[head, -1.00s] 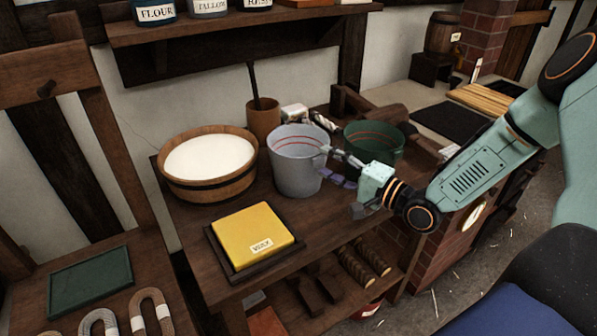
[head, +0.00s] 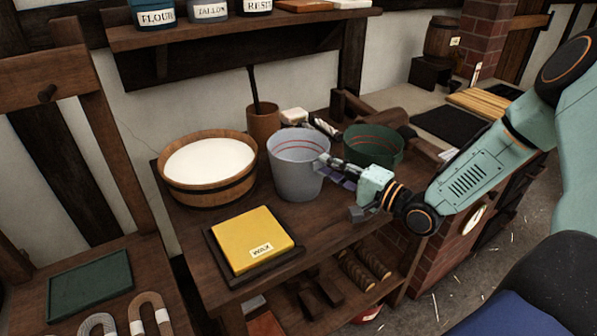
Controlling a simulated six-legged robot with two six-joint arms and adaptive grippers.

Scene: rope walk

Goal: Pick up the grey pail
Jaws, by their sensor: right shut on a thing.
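The grey pail (head: 292,178) stands upright on the dark wooden bench, between the wooden tub and the green pail. Reddish lines run around its inside. My right gripper (head: 326,166) reaches in from the right and is shut on the pail's right side near the rim. One finger is partly hidden at the pail's wall. The pail's base appears to rest on the bench. My left gripper is not in view.
A wooden tub of white stuff (head: 215,189) stands close left of the pail. A green pail (head: 384,154) is close right, behind my gripper. A brown pot (head: 263,121) with a stick stands behind. A yellow wax block (head: 250,240) lies in front. A shelf (head: 240,28) hangs above.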

